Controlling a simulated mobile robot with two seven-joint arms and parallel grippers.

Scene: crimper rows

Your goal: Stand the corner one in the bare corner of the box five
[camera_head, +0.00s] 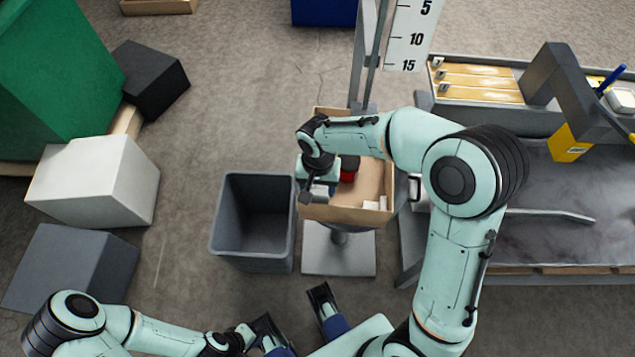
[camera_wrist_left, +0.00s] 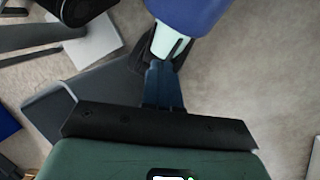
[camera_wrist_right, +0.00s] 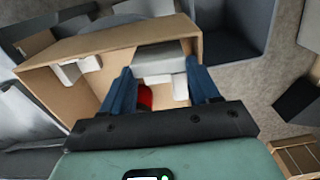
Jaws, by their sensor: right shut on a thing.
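The cardboard box (camera_head: 381,217) stands open on a post with a pale base. My right gripper (camera_wrist_right: 163,88) is over its near left corner, in the head view, shut on a pale grey-white corner piece (camera_wrist_right: 160,62). Whether the piece touches the box floor cannot be told. Another white corner piece (camera_wrist_right: 78,69) stands in the near right corner; it also shows in the head view (camera_head: 371,205). A red thing (camera_head: 348,176) lies in the box, partly hidden by my arm. My left gripper (camera_wrist_left: 163,88) is shut and empty, low and away from the box.
A grey open bin (camera_head: 224,225) stands just left of the box. A bench (camera_head: 560,220) with wooden strips (camera_head: 480,82) and a grey-and-yellow device (camera_head: 568,145) is at the right. White, grey and black blocks and a green container (camera_head: 50,80) are at the left.

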